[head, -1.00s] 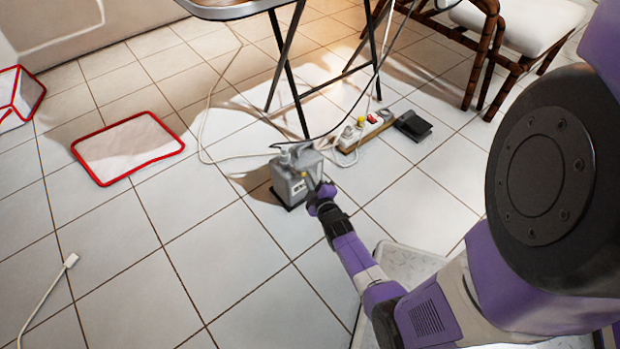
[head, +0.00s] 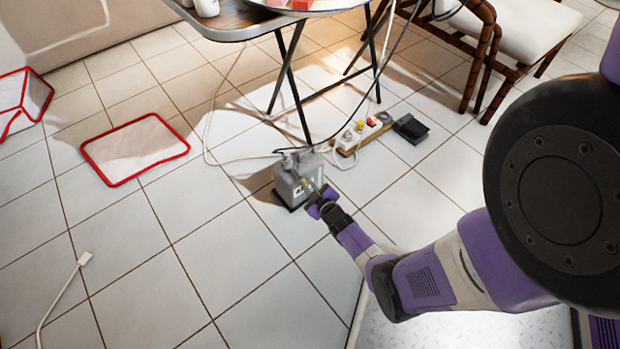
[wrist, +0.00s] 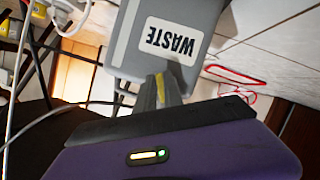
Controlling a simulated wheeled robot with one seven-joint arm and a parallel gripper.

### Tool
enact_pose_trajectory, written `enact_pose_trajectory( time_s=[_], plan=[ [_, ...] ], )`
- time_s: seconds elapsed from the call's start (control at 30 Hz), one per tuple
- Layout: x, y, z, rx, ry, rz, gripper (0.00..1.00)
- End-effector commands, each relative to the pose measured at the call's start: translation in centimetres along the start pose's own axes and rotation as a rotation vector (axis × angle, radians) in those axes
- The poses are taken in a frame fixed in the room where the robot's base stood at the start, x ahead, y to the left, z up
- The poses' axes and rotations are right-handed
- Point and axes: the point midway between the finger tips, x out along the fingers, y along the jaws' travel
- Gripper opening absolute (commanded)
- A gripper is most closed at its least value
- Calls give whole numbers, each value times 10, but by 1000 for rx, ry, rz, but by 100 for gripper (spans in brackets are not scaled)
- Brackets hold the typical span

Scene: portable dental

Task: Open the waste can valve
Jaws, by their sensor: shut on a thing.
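The waste can (head: 289,187) is a small grey box standing on the tiled floor. In the wrist view its grey wall and upside-down WASTE label (wrist: 172,41) fill the upper middle. A small yellow part, apparently the valve (wrist: 160,86), shows between my fingers. My gripper (head: 321,197) is at the can's right front side, and its fingers also show in the wrist view (wrist: 166,88). It is shut on the yellow part. The fingers hide most of this part, so I cannot tell whether the valve is turned.
A folding table (head: 225,22) stands behind the can. A power strip (head: 365,132) and a black pedal (head: 411,128) lie to its right, with cables around. A red-edged white mat (head: 134,149) lies left. The front-left floor is mostly clear, apart from a white cable (head: 62,296).

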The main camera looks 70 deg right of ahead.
Motion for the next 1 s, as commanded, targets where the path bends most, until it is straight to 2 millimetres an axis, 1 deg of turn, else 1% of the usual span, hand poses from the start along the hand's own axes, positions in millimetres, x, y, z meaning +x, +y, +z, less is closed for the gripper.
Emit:
enact_pose_trajectory(
  time_s=[0.03,0.2,0.5,0.7,1.0],
  plan=[
    [-2,1,-4,35,0,-17,0],
    [-1,-4,-3,154,0,-65,0],
    [-1,-10,-2,293,1,-122,0],
    [-2,-12,-2,330,1,-138,0],
    [-2,-13,-2,339,2,-142,0]
  ],
)
